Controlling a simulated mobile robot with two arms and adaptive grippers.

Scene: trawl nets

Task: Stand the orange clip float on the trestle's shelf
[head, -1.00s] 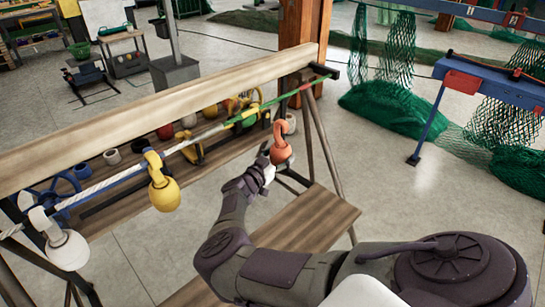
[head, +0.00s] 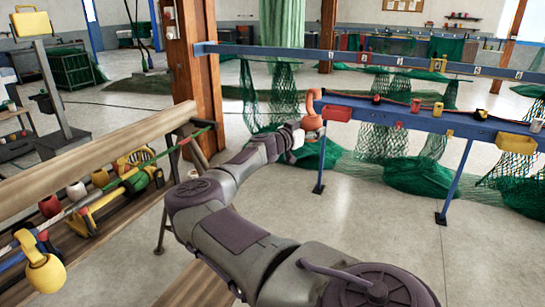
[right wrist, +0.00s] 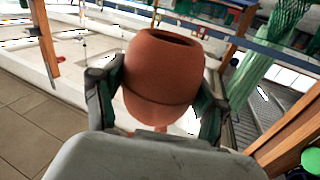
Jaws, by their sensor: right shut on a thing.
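The orange clip float (head: 312,120) has a round body and a hook-like clip that points up in the head view. My right gripper (head: 299,134) is shut on it, and the float is held in the air. In the right wrist view the float's body (right wrist: 165,75) sits between the two fingers (right wrist: 160,105), with a dark opening at its top. The wooden trestle (head: 100,148) stands at the left, and its plank shelf (head: 122,222) shows below the beam. My left gripper is not in view.
Several floats and coloured parts crowd the shelf's left side. A blue rail (head: 400,115) with trays and green netting (head: 420,175) stands beyond the float. A wooden post (head: 195,75) rises behind the trestle.

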